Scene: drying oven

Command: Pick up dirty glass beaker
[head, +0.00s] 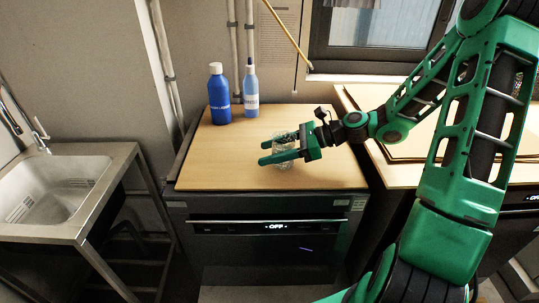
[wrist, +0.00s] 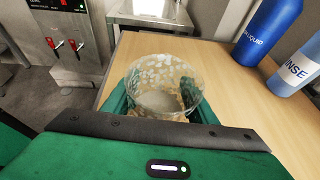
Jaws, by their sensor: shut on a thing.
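The dirty glass beaker (wrist: 160,88) is clear glass with pale spots and a whitish film, seen from above in the wrist view. I cannot tell whether the beaker's base touches the wood.
A dark blue bottle (head: 219,94) and a lighter blue bottle (head: 251,92) stand at the back of the wooden top (head: 215,165). A metal sink (head: 62,190) is at the left. The oven front (head: 275,228) below shows "OFF". Another wooden counter (head: 405,165) is at the right.

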